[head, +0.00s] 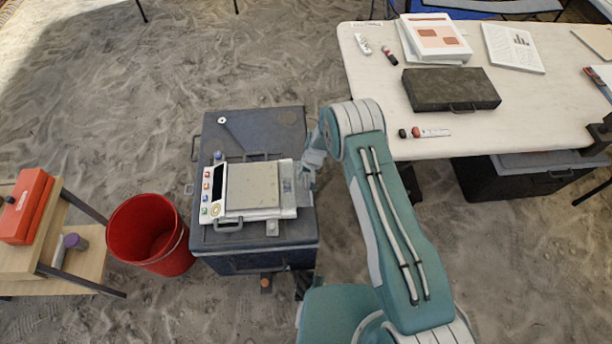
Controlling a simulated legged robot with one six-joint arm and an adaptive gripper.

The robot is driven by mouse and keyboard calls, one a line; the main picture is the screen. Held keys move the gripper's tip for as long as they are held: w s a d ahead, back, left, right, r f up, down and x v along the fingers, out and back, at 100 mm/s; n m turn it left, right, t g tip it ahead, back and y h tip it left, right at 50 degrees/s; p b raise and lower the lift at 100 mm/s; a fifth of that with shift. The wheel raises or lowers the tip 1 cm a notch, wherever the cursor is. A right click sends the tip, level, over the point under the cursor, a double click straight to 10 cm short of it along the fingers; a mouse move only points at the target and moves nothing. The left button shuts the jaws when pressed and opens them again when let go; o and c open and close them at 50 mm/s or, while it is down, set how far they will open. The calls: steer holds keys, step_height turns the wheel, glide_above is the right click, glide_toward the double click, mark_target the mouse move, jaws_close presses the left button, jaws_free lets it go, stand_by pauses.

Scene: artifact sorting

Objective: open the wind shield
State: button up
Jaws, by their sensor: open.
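A white weighing scale (288,200) with a pale square plate, a dark display and several coloured buttons sits on a dark case. Dark handles show at its near side (228,226) and far side (256,156). They may belong to the wind shield, whose clear walls I cannot make out. My gripper (306,180) is at the right end of the scale, pointing down, open. My arm's wrist partly hides it, and I cannot tell whether it touches anything.
A white table (540,110) with papers and a black case (450,88) is at right. Sandy floor behind is clear.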

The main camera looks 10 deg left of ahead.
jaws_close()
